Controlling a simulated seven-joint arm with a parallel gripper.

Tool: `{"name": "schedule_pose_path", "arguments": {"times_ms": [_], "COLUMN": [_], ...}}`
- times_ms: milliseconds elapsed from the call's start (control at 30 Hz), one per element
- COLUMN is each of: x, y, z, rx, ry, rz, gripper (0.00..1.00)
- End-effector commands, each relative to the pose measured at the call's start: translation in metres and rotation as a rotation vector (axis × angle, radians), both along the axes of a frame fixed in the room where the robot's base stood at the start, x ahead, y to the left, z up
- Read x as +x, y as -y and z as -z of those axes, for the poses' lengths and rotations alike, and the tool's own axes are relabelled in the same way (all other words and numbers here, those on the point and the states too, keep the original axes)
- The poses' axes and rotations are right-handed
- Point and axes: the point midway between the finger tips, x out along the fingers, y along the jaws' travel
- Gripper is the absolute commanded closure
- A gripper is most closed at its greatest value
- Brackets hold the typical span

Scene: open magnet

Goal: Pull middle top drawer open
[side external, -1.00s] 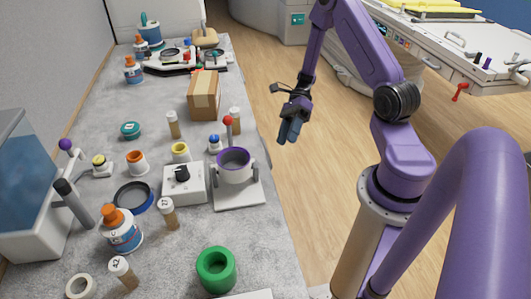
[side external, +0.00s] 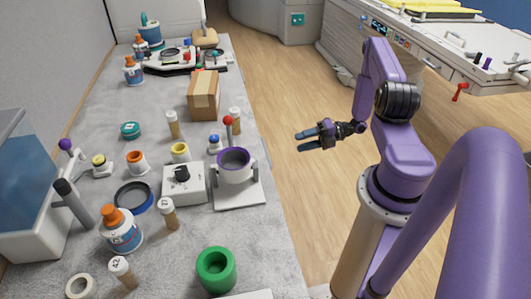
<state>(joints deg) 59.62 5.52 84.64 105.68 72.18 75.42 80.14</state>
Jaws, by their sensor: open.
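My gripper (side external: 301,142) is open and empty. It is held over the wood floor, to the right of the long grey table, with its fingers pointing left toward the table's edge. It touches nothing. I cannot make out a middle top drawer for certain. A white cabinet-like unit (side external: 440,85) at the upper right has a handle (side external: 432,63) on its front, partly behind my arm. Any drawer fronts below the grey table are hidden from this view.
The grey table (side external: 265,255) holds bottles, vials, a brown box (side external: 203,95), a purple-rimmed pot (side external: 234,165) and a green ring (side external: 216,269) near its right edge. A red lever (side external: 460,92) sticks out from the white unit. Floor (side external: 285,100) beside the table is clear.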

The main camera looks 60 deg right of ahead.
Motion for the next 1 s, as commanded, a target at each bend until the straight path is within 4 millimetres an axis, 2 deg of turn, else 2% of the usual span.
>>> {"name": "schedule_pose_path", "arguments": {"times_ms": [100, 600, 800, 1000], "x": [0.016, 0.078, 0.093, 0.097], "y": [-0.018, -0.080, -0.093, -0.097], "z": [0.004, 0.022, 0.026, 0.027], "rx": [0.001, -0.002, -0.002, -0.002], "ry": [-0.001, 0.001, 0.002, 0.002], "rz": [-0.007, -0.006, -0.005, -0.003], "gripper": [0.54, 0.54, 0.54, 0.54]}}
